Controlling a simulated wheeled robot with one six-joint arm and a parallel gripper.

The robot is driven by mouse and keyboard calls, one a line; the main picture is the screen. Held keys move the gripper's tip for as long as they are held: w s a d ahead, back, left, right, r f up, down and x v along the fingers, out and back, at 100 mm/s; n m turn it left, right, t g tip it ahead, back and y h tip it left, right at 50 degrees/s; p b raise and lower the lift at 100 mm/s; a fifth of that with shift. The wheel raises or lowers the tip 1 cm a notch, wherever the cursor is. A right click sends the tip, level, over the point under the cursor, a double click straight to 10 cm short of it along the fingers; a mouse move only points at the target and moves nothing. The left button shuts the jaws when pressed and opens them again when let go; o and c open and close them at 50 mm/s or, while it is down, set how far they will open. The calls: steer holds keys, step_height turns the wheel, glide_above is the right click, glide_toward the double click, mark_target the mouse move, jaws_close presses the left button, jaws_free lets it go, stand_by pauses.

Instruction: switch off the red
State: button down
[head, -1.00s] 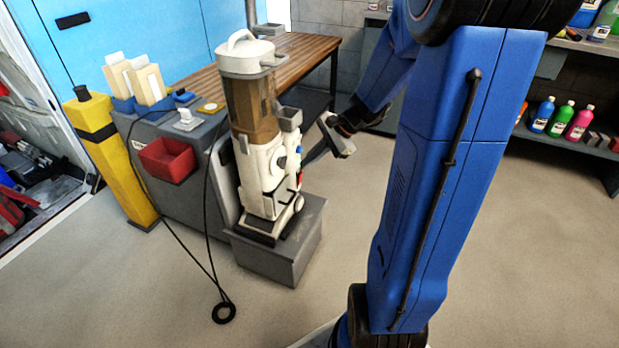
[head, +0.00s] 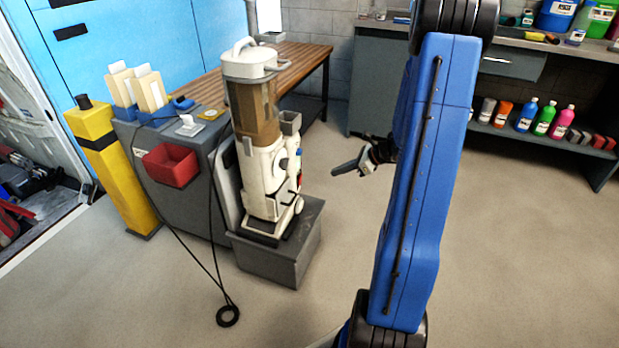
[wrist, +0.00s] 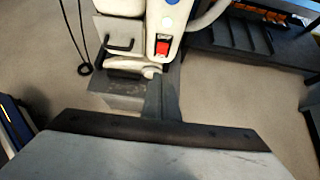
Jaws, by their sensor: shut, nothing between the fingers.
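A cream upright machine (head: 268,165) with a brown clear canister stands on a grey block (head: 285,255) in the head view. In the wrist view a red switch (wrist: 162,47) sits in a dark frame on the machine's cream body (wrist: 165,22), below a round blue spot. Whether the switch is on or off I cannot tell. My gripper (head: 350,170) is to the right of the machine, apart from it, pointing left towards it. In the wrist view my gripper's fingers (wrist: 163,98) are shut and empty, just below the switch in the picture.
A grey cabinet with a red bin (head: 170,166) and a yellow post (head: 112,165) stand left of the machine. A black cable hangs in front, its ring (head: 228,316) low. A wooden bench (head: 290,60) is behind. The floor to the right is clear.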

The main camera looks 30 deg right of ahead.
stand_by(0.3)
glide_toward(301, 177)
steer(key=shift+d+f+x, duration=0.1)
steer(key=shift+x, duration=0.95)
steer(key=shift+d+f+x, duration=0.1)
steer(key=shift+f+x, duration=0.05)
steer(key=shift+x, duration=0.9)
steer(key=shift+d+f+x, duration=0.1)
steer(key=shift+d+x, duration=0.05)
steer(key=shift+x, duration=0.9)
steer(key=shift+w+a+r, duration=0.1)
steer(key=shift+w+a, duration=0.1)
steer(key=shift+a, duration=0.05)
steer(key=shift+r, duration=0.15)
